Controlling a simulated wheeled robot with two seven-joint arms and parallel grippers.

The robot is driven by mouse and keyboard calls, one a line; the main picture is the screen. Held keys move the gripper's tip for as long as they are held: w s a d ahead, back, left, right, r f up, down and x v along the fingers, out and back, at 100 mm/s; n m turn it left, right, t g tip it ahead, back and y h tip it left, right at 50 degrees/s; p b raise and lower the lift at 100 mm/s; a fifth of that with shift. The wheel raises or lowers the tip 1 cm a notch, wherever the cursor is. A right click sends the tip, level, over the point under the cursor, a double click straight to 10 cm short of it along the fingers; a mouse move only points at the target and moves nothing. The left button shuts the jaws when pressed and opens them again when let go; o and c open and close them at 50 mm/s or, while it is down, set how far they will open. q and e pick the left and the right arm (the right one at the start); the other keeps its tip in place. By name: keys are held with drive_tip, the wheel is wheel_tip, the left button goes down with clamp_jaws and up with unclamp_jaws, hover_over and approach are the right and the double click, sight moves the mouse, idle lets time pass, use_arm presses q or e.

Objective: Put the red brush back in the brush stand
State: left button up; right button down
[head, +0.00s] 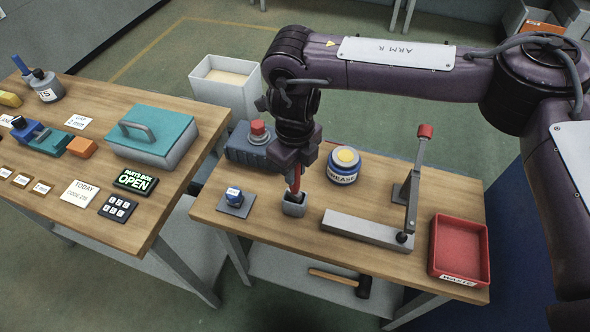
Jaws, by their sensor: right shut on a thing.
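My right gripper (295,166) points down over the right-hand wooden table and is shut on the red brush (296,181). The brush is roughly upright, and only part of it shows below the fingers. A small grey square cup (293,208), which looks like the brush stand, is directly under the gripper. The brush's lower end meets the cup's opening in the picture; I cannot tell how deep it sits or whether it touches the bottom. My left gripper is not in view.
A grease tin (343,168) stands close right of the gripper. A dark box with a red button (257,134) is behind left, and a small blue-lidded jar (234,195) is left. A lever device (366,230) and red waste tray (460,251) are to the right.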

drive_tip(key=shift+f, duration=0.85)
drive_tip(key=c, duration=1.3)
unclamp_jaws()
drive_tip(key=shift+o, duration=0.2)
drive_tip(key=shift+r, duration=0.3)
drive_tip(key=shift+w+r, duration=0.1)
drive_tip(key=shift+r, duration=0.25)
wheel_tip(320, 180, up, 11)
drive_tip(key=shift+r+b, duration=0.1)
drive_tip(key=shift+b, duration=0.75)
